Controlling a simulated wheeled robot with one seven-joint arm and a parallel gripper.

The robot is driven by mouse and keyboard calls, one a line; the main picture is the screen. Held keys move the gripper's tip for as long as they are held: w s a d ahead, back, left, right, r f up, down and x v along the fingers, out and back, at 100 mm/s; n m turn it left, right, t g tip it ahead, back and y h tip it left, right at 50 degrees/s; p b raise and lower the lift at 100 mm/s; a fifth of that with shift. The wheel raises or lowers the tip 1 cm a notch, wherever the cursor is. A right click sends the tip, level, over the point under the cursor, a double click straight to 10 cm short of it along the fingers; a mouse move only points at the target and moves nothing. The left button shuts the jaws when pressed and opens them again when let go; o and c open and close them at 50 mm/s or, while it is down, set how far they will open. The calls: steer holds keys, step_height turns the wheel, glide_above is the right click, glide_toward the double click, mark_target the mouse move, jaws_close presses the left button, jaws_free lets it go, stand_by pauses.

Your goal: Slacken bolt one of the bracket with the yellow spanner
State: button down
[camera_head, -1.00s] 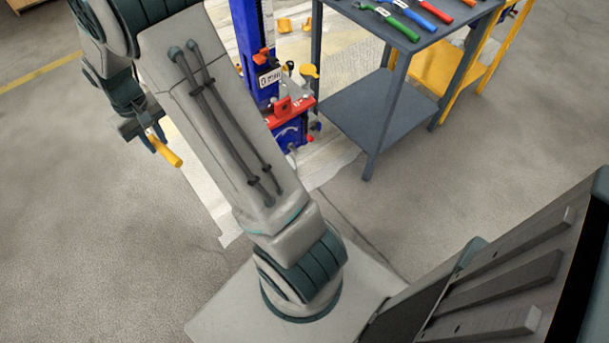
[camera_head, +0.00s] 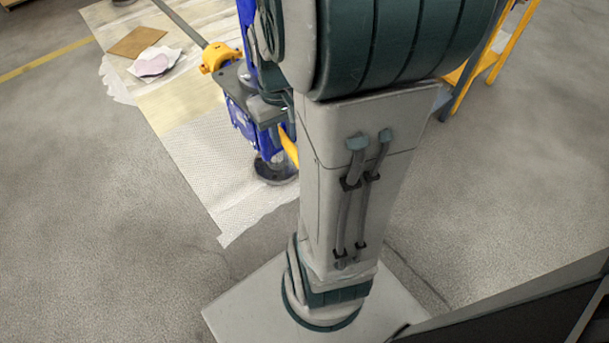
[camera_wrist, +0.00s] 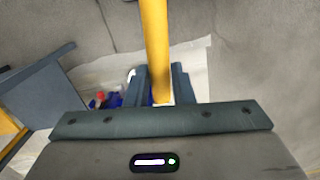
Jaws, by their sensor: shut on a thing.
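My gripper (camera_wrist: 160,78) is shut on the yellow spanner (camera_wrist: 154,40), whose yellow shaft runs up between the fingers and out of the top of the wrist view. In the head view a short piece of the spanner (camera_head: 289,148) shows beside my arm, just below my gripper. The spanner's working end is not clearly seen. Blue jack parts (camera_head: 240,118) lie close behind my gripper in the head view; I cannot tell whether they touch. The bracket and bolt one cannot be made out; my arm covers much of that area.
A dark round foot (camera_head: 275,168) stands on a pale mat (camera_head: 215,180). A yellow-orange part (camera_head: 216,56) sits by a grey bar. A brown board (camera_head: 139,42) lies at the back left. A grey table (camera_wrist: 38,82) is left in the wrist view. Left floor is clear.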

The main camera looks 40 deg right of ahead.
steer(key=s+f+b, duration=0.2)
steer(key=s+f, duration=0.2)
steer(key=s, duration=0.2)
steer(key=w+d+f+p, duration=0.2)
steer(key=w+d+p, duration=0.1)
steer(key=w+p, duration=0.7)
steer(key=w+a+m+b, duration=0.1)
steer(key=w+a+m, duration=0.2)
steer(key=a+m, duration=0.1)
steer(key=shift+a+b, duration=0.4)
steer(key=shift+a, duration=0.3)
steer(key=shift+w+f, duration=0.1)
